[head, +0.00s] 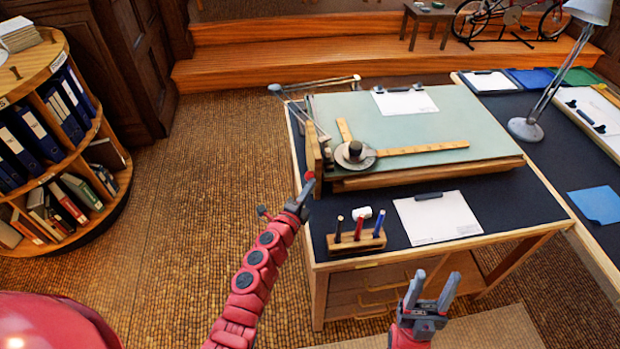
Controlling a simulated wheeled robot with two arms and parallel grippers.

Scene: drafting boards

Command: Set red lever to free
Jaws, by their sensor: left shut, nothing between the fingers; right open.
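The drafting table (480,262) carries a tilted green drawing board (440,120). A small red knob (309,175) shows at the board's near left corner, right at the tip of my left gripper (305,188). A second dark red knob (263,210) on a short stem sticks out to the left, just behind my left gripper. I cannot tell which knob belongs to the red lever, and the lever's pivot and markings are hidden. My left gripper is shut and empty; whether it touches the knob is unclear. My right gripper (434,285) is open and empty, in front of the table.
A wooden pen block (357,244), a white eraser (362,212) and a clipboard (438,218) lie on the table's near edge. A drafting arm (415,149) rests on the board. A round bookcase (60,150) stands left. Floor between is clear.

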